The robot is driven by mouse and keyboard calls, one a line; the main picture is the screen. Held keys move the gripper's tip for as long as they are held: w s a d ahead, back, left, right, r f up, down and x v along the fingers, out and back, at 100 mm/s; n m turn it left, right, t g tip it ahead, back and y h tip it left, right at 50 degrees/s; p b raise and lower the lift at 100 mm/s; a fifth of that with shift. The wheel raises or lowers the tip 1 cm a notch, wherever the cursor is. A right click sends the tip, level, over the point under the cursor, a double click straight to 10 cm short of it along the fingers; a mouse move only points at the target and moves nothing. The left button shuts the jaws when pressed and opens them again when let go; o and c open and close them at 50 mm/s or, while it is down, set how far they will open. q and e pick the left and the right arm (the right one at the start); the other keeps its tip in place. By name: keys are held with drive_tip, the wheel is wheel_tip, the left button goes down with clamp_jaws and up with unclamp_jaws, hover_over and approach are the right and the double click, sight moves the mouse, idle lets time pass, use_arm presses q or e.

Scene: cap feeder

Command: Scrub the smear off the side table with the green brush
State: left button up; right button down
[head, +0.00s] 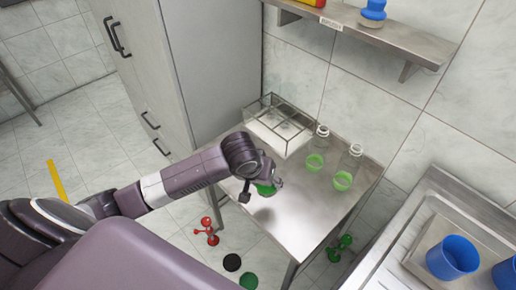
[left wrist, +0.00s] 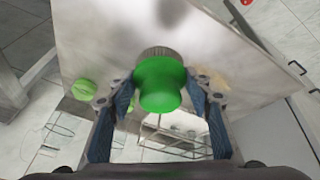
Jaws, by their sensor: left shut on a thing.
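My left gripper (head: 264,184) is over the left part of the metal side table (head: 300,222). It is shut on the green brush (left wrist: 160,84), whose round green handle sits between the two blue fingers in the left wrist view. The brush's grey bristle end (left wrist: 159,53) points at the table top; I cannot tell if it touches. In the head view only a bit of the green brush (head: 266,190) shows under the gripper. A faint brownish patch (left wrist: 171,11) on the table in the left wrist view may be the smear. My right gripper is not in view.
A glass-walled box (head: 283,125) stands at the table's back corner. A grey cabinet (head: 180,70) is close at left. Blue cups (head: 452,258) are on the right counter. The table's front is clear.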

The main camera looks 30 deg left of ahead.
use_arm(q)
drive_tip(key=w+a+r+n+y+p, duration=0.2)
drive_tip(key=w+a+r, duration=0.1)
drive_tip(key=w+a, duration=0.25)
drive_tip(key=b+x, duration=0.2)
drive_tip(key=b, duration=0.1)
drive_tip(key=s+b+x, duration=0.1)
drive_tip(key=b+x, duration=0.2)
drive_tip(key=shift+f, duration=0.3)
